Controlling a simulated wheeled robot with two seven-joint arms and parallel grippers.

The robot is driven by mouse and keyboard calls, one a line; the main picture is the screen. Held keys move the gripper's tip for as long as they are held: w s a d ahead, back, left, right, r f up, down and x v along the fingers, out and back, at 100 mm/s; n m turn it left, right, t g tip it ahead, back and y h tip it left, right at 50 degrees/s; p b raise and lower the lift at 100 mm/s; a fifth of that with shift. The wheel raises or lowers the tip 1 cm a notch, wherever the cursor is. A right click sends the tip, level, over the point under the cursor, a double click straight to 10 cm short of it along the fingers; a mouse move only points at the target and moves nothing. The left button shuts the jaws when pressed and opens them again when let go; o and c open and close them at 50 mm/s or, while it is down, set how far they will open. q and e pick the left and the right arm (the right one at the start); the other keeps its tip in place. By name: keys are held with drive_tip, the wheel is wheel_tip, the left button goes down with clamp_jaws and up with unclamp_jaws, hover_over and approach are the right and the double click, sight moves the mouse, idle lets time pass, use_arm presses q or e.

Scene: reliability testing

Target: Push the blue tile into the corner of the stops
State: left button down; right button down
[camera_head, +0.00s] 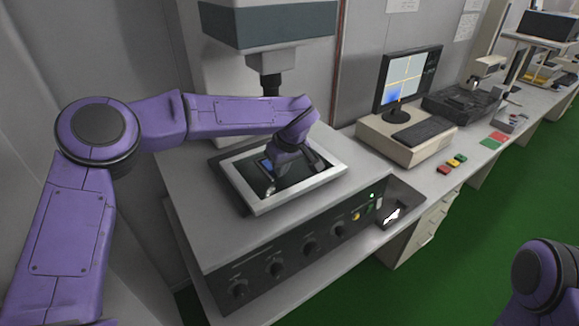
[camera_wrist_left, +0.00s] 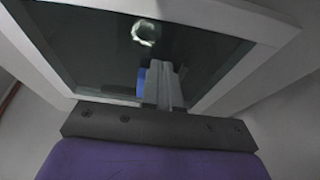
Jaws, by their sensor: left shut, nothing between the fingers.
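The blue tile (camera_head: 266,163) lies on the dark glass plate inside the pale frame (camera_head: 240,196) of the bench machine. It is partly hidden behind my left gripper (camera_head: 273,182), which points down over the plate. In the left wrist view a strip of the blue tile (camera_wrist_left: 141,82) shows just left of the shut grey fingers (camera_wrist_left: 165,72). Nothing is between the fingers, and I cannot tell whether they touch the tile. I cannot make out the stops clearly. My right gripper is out of view.
A machine head (camera_head: 268,25) hangs above and behind the plate. A monitor (camera_head: 408,78), keyboard (camera_head: 424,131) and coloured blocks (camera_head: 452,163) stand on the bench to the right. A small dark tray (camera_head: 400,207) lies by the machine's right side. A pale ring (camera_wrist_left: 146,33) shows on the glass.

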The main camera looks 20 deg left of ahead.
use_arm(q)
drive_tip(key=shift+w+a+p, duration=0.6)
drive_tip(key=shift+a+p, duration=0.15)
drive_tip(key=shift+a, duration=0.05)
drive_tip(key=shift+p+v, duration=0.45)
drive_tip(key=shift+v, duration=1.3)
drive_tip(key=shift+s+d+r, duration=0.3)
drive_tip(key=shift+d+r, duration=0.05)
drive_tip(key=shift+r, duration=0.05)
drive_tip(key=shift+w, duration=0.1)
